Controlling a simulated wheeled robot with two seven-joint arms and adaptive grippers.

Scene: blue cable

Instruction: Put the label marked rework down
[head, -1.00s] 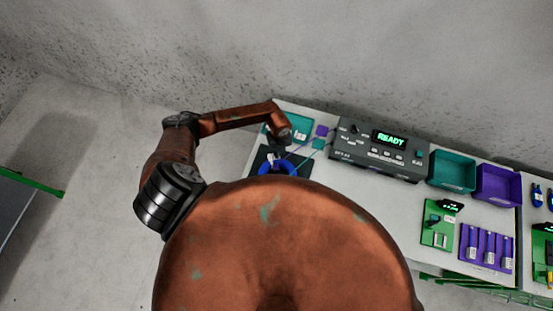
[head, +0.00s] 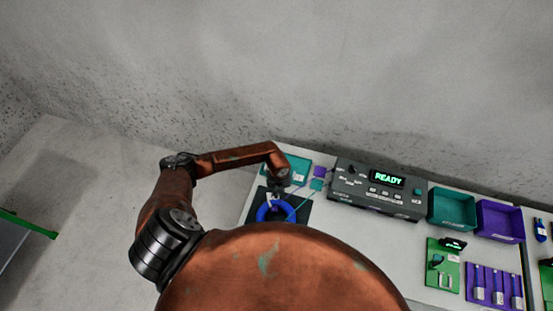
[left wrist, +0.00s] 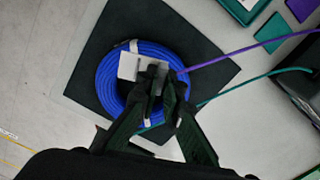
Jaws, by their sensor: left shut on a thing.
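The white label (left wrist: 129,66) sits at the fingertips of my left gripper (left wrist: 160,82), which is shut on it. The writing on it cannot be read. In the head view my left gripper (head: 275,193) is over the blue cable (head: 262,212), a coil on a dark mat (head: 302,213). In the left wrist view the coil (left wrist: 107,82) lies flat on the mat (left wrist: 215,70), with the label and fingers overlapping its middle and right side. I cannot tell whether the label touches the coil. My right gripper is not in view.
A grey tester (head: 350,196) with a lit READY display stands right of the mat. Purple and teal leads run near the coil. A teal bin (head: 452,208) and purple bin (head: 500,222) stand farther right. Bare bench lies between mat and green board (head: 442,265).

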